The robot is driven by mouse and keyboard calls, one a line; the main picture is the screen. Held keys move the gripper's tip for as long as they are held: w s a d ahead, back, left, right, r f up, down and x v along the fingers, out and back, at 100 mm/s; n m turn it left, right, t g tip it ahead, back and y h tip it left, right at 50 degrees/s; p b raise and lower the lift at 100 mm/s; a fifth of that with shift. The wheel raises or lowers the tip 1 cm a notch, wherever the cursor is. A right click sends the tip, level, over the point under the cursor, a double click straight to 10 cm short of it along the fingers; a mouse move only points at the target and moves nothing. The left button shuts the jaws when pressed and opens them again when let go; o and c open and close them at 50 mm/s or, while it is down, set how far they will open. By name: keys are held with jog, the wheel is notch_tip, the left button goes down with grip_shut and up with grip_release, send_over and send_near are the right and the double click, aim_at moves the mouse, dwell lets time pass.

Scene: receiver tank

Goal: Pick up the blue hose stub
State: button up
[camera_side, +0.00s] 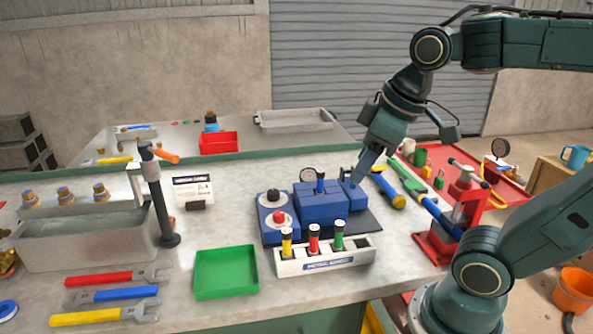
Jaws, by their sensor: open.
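A short blue upright piece with a dark top (320,182), which looks like the blue hose stub, stands on the large blue block (321,205) in the middle of the bench. Its lower end is hidden in or behind the block. My gripper (359,176) points down just right of it, over the smaller blue block at the right end. The gripper is open and seems empty. Its fingertips are small here, and I cannot tell whether they touch the block.
A white rack (325,261) with yellow, red and green stubs stands in front. A green tray (226,272) lies to its left. A round gauge (307,175) stands behind the block. A red stand (440,246) is at right. Bare bench lies between tray and wrenches.

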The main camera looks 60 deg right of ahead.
jog(key=w+d+r+n+g, duration=0.1)
jog(key=w+d+n+g, duration=0.1)
jog(key=w+d+n, duration=0.7)
jog(key=n+g, duration=0.3)
send_over(321, 170)
notch_tip(321, 170, down, 5)
jog(key=shift+a, duration=0.1)
jog(key=shift+f, duration=4.3)
jog(key=shift+f, duration=2.55)
